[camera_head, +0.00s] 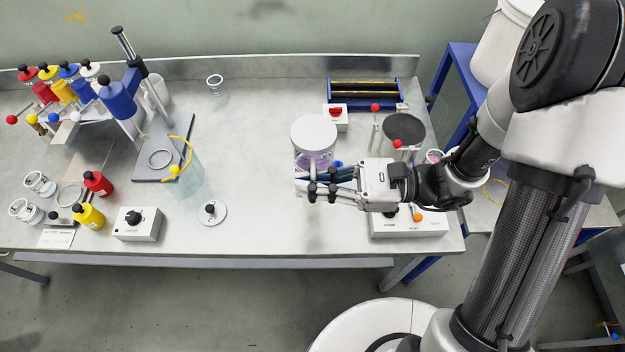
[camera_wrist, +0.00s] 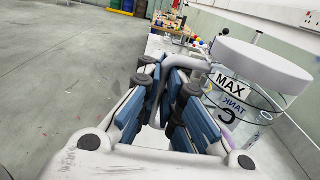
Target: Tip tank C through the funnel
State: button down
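Tank C (camera_head: 314,133) is a clear vessel with a round white lid, near the middle right of the bench. In the wrist view tank C (camera_wrist: 238,98) is at the right, with "MAX" and "TANK C" lettering. A pale grey curved bar, apparently its handle (camera_wrist: 188,62), runs towards the finger pads. My gripper (camera_head: 318,188) is at the tank's near side. In the wrist view my gripper (camera_wrist: 162,100) has blue pads on both sides of a narrow gap. The pads hide whether they press on the handle. I cannot pick out the funnel with certainty.
A stand with a black disc (camera_head: 404,128) and red knobs is right of the tank. A white control box (camera_head: 408,222) is at the front right. A clear bluish cylinder (camera_head: 186,180) stands left of centre. The bench between cylinder and tank is mostly clear.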

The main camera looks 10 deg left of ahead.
jog(key=m+p, duration=0.1)
jog(key=m, duration=0.1)
jog(key=s+m+p, duration=0.1)
jog(key=m, duration=0.1)
jog(key=shift+s+a+r, duration=0.1)
jog(key=shift+s, duration=0.05)
dwell(0.5)
jog(key=shift+r+m+p, duration=0.2)
jog(key=shift+m+p, duration=0.3)
jog(key=shift+p, duration=0.4)
jog(key=shift+r+m+p, duration=0.2)
jog(key=shift+m+p, duration=0.6)
jog(key=shift+p, duration=0.4)
dwell(1.3)
jog(key=shift+w+a+f+m+p, duration=0.1)
jog(key=shift+w+m+p, duration=0.15)
jog(key=shift+m+p, duration=1.1)
dwell(2.2)
